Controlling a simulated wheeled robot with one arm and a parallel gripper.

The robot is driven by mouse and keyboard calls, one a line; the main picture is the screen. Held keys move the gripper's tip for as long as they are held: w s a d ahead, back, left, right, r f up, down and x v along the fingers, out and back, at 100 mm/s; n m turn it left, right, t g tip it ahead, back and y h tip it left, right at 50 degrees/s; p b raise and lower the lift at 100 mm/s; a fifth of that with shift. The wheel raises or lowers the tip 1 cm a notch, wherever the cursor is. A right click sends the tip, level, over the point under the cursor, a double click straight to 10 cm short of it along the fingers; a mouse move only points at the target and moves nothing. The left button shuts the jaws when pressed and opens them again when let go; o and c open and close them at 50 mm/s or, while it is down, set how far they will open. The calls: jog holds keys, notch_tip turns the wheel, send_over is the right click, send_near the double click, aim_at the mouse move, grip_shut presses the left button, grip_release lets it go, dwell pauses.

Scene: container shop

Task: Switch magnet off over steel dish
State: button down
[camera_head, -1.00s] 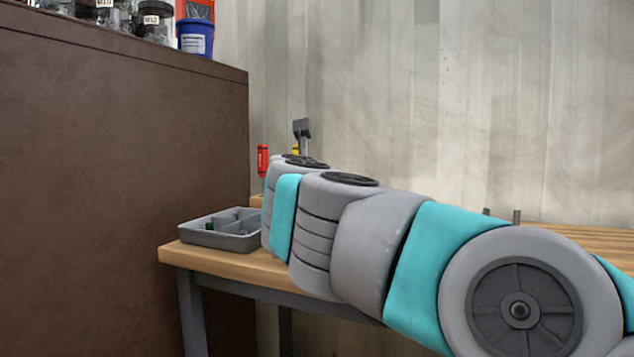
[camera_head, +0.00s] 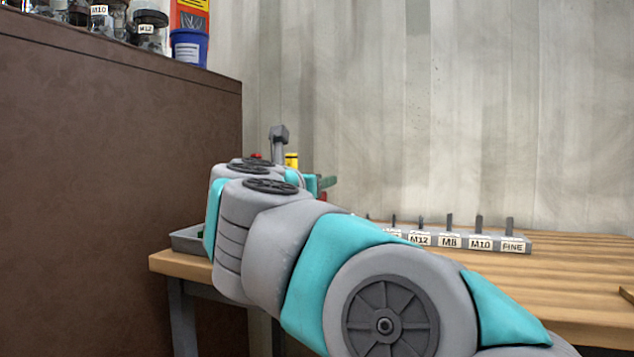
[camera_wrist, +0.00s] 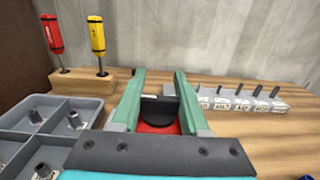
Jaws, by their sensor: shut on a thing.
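My gripper (camera_wrist: 159,80) shows in the wrist view with two green fingers either side of a black and red object, the magnet (camera_wrist: 157,112), and is shut on it. The black round part is above the red part, and the lower part is hidden by my gripper's body. I cannot make out a steel dish in either view.
A grey compartment tray (camera_wrist: 88,101) with small metal parts is at the left. A wooden block (camera_wrist: 85,82) holds red and yellow screwdrivers. A labelled rack (camera_head: 470,241) with upright pegs stands on the wooden bench (camera_head: 570,265). A brown cabinet (camera_head: 110,200) stands left.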

jog(key=shift+c, duration=2)
grip_release()
jog(key=v, duration=0.7)
jog(key=shift+s+b, duration=0.4)
jog(key=shift+b, duration=0.05)
jog(key=shift+a, duration=0.15)
